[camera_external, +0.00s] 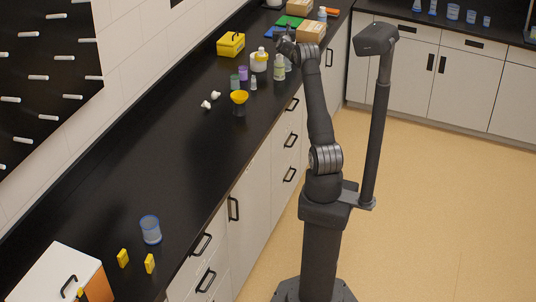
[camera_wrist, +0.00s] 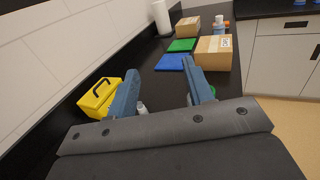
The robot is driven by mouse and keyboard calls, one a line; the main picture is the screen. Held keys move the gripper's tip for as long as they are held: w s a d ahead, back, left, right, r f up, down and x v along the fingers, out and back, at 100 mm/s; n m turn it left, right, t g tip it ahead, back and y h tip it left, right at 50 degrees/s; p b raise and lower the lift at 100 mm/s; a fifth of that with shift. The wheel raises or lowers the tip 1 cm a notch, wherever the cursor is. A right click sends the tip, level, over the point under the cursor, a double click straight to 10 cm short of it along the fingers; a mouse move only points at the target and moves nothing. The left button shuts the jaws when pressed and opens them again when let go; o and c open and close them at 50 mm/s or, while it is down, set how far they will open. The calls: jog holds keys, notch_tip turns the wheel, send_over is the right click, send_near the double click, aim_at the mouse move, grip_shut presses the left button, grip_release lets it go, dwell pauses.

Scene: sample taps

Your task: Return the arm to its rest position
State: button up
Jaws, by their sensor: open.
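My gripper (camera_external: 285,42) is at the far part of the black counter in the external view, above the bottles there. In the wrist view its two blue-grey fingers (camera_wrist: 160,100) stand apart with nothing held between them. A small pale bottle top (camera_wrist: 141,107) shows beyond and below the fingers, apart from them. My arm rises from its base on the floor beside the counter and bends toward the counter's far end.
A yellow funnel (camera_external: 239,97) is nearer. A blue-rimmed beaker (camera_external: 150,229) stands at the near end.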

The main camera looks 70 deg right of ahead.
jog(key=w+a+f+t, duration=0.1)
jog(key=w+a, duration=1.4)
jog(key=a, duration=0.2)
jog(key=w+a+f, duration=0.1)
jog(key=w+a, duration=0.2)
jog(key=a, duration=0.7)
jog(key=w+a+f, duration=0.2)
jog(key=w+a, duration=0.2)
jog(key=a, duration=0.6)
jog(key=shift+a+n+y, duration=0.3)
jog(key=shift+a+n, duration=0.05)
jog(key=shift+n, duration=0.05)
